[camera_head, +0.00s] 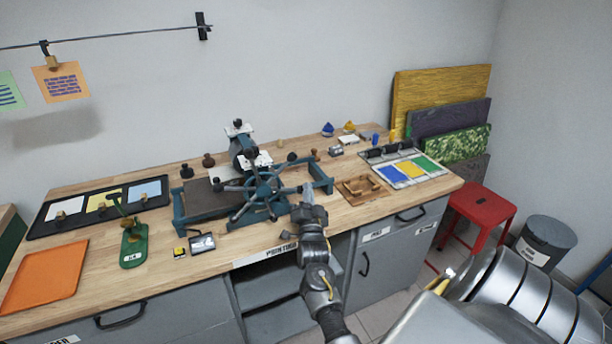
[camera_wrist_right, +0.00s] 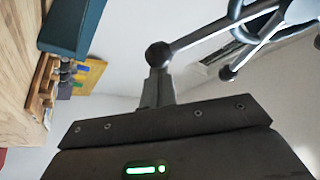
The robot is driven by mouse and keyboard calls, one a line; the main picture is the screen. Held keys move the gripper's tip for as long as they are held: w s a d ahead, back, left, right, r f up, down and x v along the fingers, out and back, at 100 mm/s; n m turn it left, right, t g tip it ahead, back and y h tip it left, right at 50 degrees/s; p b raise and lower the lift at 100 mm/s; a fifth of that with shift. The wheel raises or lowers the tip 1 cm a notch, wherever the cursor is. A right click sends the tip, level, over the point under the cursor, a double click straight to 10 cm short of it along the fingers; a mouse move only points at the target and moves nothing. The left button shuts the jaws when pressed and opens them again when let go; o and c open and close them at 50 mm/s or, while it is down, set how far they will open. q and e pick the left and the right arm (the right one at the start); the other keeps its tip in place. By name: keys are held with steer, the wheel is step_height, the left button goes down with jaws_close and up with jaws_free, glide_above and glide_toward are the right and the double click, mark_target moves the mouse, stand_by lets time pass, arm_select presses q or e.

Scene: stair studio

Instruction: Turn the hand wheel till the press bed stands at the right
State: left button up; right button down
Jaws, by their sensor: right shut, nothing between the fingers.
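The press has a teal frame (camera_head: 205,214) on the bench, with a roller unit (camera_head: 243,150) over its middle. The hand wheel (camera_head: 262,190), with several grey spokes ending in dark knobs, is on the front side. The dark flat press bed (camera_head: 203,196) lies at the left part of the frame. My right gripper (camera_head: 307,190) is just right of the wheel. In the right wrist view the fingers (camera_wrist_right: 158,85) are shut and empty, close by a spoke's ball knob (camera_wrist_right: 159,54); I cannot tell if they touch. My left gripper is out of view.
A green tool (camera_head: 133,245) and an orange tray (camera_head: 45,277) are on the left. A wooden piece (camera_head: 362,189) and a tray of coloured cards (camera_head: 432,166) are on the right. A red stool (camera_head: 482,208) stands beyond the bench's right end.

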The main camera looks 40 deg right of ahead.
steer(key=shift+w+a+f+m+g+b, duration=0.1)
steer(key=shift+a+f+m+g+b, duration=0.15)
steer(key=shift+f+m+b, duration=0.35)
steer(key=shift+w+a+f+m+g+b, duration=0.1)
steer(key=shift+a+f+m+g+b, duration=0.2)
steer(key=shift+f, duration=0.55)
